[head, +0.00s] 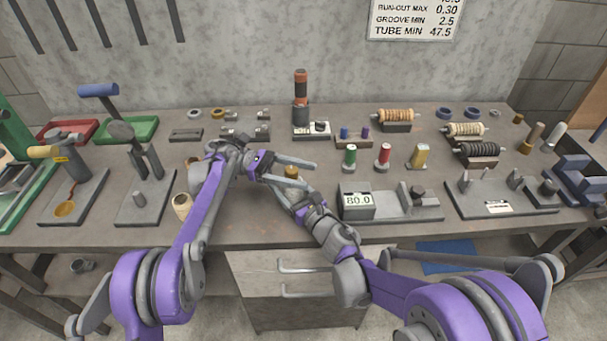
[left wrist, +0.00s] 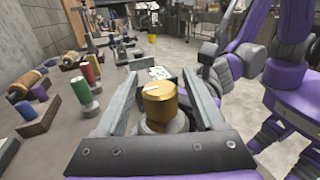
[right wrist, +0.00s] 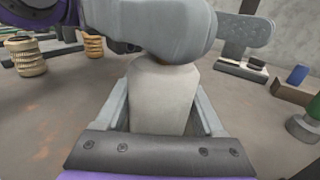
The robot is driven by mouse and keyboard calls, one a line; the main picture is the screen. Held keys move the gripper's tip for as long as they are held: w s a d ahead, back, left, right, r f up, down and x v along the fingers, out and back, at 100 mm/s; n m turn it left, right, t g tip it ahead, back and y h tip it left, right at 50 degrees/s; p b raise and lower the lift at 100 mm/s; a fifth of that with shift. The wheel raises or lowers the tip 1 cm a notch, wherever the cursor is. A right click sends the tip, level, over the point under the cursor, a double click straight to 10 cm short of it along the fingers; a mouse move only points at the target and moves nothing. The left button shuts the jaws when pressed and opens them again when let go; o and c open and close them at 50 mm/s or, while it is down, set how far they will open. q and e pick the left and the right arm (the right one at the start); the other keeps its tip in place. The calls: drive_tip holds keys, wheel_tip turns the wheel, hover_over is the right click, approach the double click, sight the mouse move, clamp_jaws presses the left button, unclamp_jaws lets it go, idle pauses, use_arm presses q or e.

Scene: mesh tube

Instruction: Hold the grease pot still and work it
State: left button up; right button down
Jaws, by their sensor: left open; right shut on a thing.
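The grease pot (head: 291,172) has a gold cap and a pale grey body and stands near the front middle of the bench. My right gripper (right wrist: 163,105) is shut on its body, low down from the front right. My left gripper (head: 308,176) is open around the cap. In the left wrist view the gold cap (left wrist: 160,98) sits between the two spread fingers, with gaps on both sides. In the right wrist view the pot body (right wrist: 162,85) fills the jaws; a grey part of my left gripper covers its top.
A gauge reading 80.0 (head: 360,200) stands to the right of the pot. Green (head: 350,156), red (head: 384,154) and yellow (head: 418,156) upright pieces stand behind it. A pale roll (head: 182,205) stands left, beside my left arm. Bare bench lies in front of the pot.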

use_arm(q)
drive_tip(key=v, duration=0.6)
drive_tip(key=shift+a, duration=0.3)
drive_tip(key=shift+w, duration=0.15)
drive_tip(key=s+a+n+t+y, duration=0.3)
drive_tip(key=s+n+t, duration=0.4)
drive_tip(key=n+t, duration=0.8)
drive_tip(key=w+d+m+t, duration=0.1)
drive_tip(key=w+d, duration=0.1)
drive_tip(key=d, duration=0.1)
drive_tip(key=w+d+m+t, duration=0.1)
drive_tip(key=w+d, duration=0.2)
drive_tip(key=w+d+t, duration=0.1)
drive_tip(key=w+d, duration=0.1)
drive_tip(key=d, duration=0.1)
drive_tip(key=shift+w+d+r+m, duration=0.15)
drive_tip(key=shift+d+m, duration=0.05)
drive_tip(key=shift+m, duration=0.2)
clamp_jaws()
